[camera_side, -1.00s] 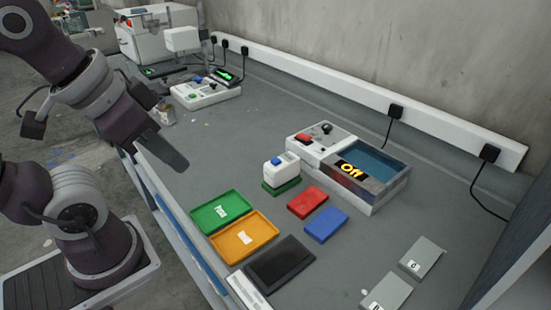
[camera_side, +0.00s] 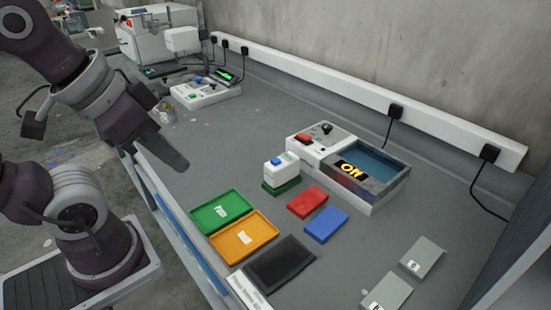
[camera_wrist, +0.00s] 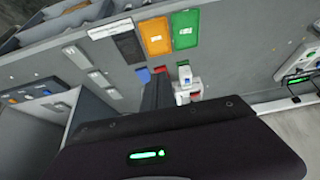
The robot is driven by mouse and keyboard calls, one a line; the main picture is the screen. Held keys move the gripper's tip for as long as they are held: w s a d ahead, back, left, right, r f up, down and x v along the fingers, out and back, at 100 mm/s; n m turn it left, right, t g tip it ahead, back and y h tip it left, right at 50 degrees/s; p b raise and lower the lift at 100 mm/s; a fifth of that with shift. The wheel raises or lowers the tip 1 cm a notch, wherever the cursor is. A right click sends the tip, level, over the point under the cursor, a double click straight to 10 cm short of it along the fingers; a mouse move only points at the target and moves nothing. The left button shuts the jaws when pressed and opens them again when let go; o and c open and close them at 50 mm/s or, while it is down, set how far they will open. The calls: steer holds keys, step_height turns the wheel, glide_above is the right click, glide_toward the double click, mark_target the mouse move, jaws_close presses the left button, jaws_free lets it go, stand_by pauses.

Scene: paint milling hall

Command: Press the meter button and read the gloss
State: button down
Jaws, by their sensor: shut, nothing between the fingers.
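The meter (camera_side: 283,172) is a small white box with a blue button (camera_side: 275,161) on top and a small display beside it. It stands upright on a green block (camera_side: 281,187) mid-bench. My gripper (camera_side: 180,165) is shut and empty, above the bench's near edge, well left of the meter and apart from it. In the wrist view the meter (camera_wrist: 185,72) shows small beyond my dark fingers (camera_wrist: 157,92). Its reading is too small to tell.
Red (camera_side: 307,202) and blue (camera_side: 326,224) blocks lie right of the meter. Green (camera_side: 204,226) and orange (camera_side: 231,252) trays lie in front, beside a black pad (camera_side: 279,264). A white-topped bath (camera_side: 316,147) stands behind. Grey panels (camera_side: 421,256) lie at the right.

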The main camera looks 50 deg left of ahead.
stand_by(0.3)
steer(key=w+a+r+m+t+y, duration=0.35)
steer(key=w+a+m, duration=0.25)
steer(key=w+a, duration=0.45)
steer(key=m+h, duration=0.7)
steer(key=m, duration=1.8)
glide_above(272, 161)
step_height(272, 161, down, 9)
steer(key=shift+a+r+g+y, duration=0.1)
steer(key=shift+r+g+y, duration=0.1)
steer(key=shift+g+y, duration=0.05)
steer(key=shift+f, duration=0.1)
steer(key=shift+f, duration=4.3)
